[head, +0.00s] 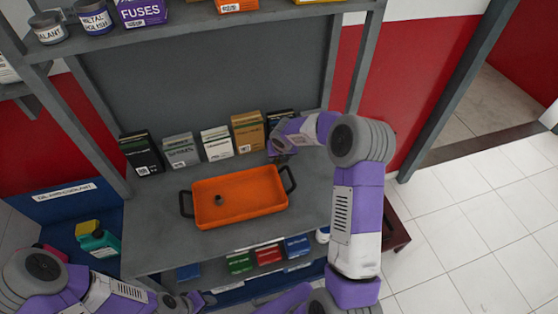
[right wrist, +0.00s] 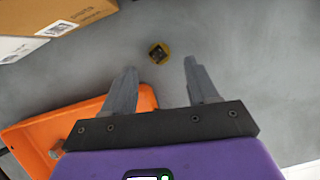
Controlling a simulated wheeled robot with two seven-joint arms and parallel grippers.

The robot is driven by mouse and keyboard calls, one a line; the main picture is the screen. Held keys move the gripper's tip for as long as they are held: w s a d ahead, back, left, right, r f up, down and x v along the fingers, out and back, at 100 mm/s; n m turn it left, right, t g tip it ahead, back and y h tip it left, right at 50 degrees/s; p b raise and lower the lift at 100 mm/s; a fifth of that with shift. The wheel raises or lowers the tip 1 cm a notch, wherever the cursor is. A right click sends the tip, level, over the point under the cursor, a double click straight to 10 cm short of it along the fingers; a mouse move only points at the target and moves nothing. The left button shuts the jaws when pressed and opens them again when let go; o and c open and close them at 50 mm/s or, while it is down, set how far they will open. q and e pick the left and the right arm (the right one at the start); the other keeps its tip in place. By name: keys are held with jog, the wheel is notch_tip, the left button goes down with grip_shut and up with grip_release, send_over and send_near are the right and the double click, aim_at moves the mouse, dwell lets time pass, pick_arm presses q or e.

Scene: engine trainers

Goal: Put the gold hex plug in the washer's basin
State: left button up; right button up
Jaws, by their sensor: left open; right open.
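The gold hex plug (right wrist: 159,53) lies on the grey shelf surface in the right wrist view, with a dark centre. My right gripper (right wrist: 163,88) is open and empty, with the plug showing beyond and between its fingertips, not held. In the head view this gripper (head: 282,153) is at the back right, and the plug cannot be made out there. An orange basin (head: 262,203) with black handles stands left of and in front of it; a small dark upright piece (head: 219,200) is inside. My left gripper (head: 198,299) is open at the bottom edge, away from the basin.
Several boxes, including a tan one (head: 248,132), stand along the back of the grey shelf (head: 155,235). An upper shelf (head: 190,27) with cans and boxes overhangs it. Coloured boxes (head: 268,254) sit below. Bare surface lies around the basin.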

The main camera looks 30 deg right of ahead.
jog(key=x, duration=0.4)
jog(key=shift+w+f, duration=0.15)
jog(key=shift+w, duration=0.1)
grip_shut()
